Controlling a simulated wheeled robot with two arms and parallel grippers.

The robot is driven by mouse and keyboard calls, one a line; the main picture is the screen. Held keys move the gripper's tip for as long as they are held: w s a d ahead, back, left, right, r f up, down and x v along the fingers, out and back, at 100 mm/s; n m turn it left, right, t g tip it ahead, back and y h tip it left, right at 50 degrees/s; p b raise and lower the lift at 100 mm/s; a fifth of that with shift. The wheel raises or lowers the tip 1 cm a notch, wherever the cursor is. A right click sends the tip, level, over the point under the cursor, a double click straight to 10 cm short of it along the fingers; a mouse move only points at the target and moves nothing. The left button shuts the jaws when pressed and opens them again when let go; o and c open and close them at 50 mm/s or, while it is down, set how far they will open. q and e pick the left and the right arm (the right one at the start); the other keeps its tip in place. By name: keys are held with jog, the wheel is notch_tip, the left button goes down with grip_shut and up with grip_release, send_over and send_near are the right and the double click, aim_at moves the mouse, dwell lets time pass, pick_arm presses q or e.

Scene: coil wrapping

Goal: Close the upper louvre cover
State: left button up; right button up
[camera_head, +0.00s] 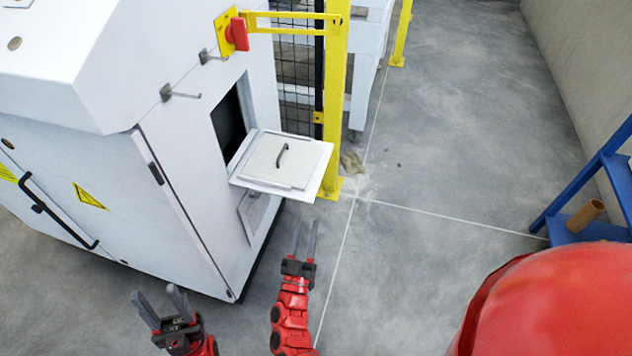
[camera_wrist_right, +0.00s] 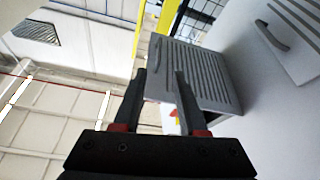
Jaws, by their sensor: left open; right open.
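The upper louvre cover (camera_head: 285,160) is swung out from the white cabinet (camera_head: 190,140) and juts out roughly level, with a dark handle (camera_head: 282,154) on its upward face. The dark opening (camera_head: 229,125) behind it is exposed. In the right wrist view a slatted grey panel (camera_wrist_right: 205,78), apparently this cover's underside, lies beyond the fingers. My right gripper (camera_head: 306,225) is open and empty, just in front of and apart from the cover; it also shows in the right wrist view (camera_wrist_right: 165,75). My left gripper (camera_head: 158,294) is open and empty, lower left, near the cabinet's base.
A lower louvre cover (camera_head: 257,213) sits on the cabinet face; a slatted panel with a handle shows in the right wrist view (camera_wrist_right: 292,35). A yellow post (camera_head: 335,95) stands behind the open cover. A blue stand (camera_head: 585,190) is at right.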

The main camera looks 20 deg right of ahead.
aim_at(316, 180)
jog(key=b+x, duration=0.2)
jog(key=x, duration=1.1)
jog(key=shift+w+d+r, duration=0.15)
jog(key=shift+w+d, duration=0.05)
grip_shut()
dwell(0.8)
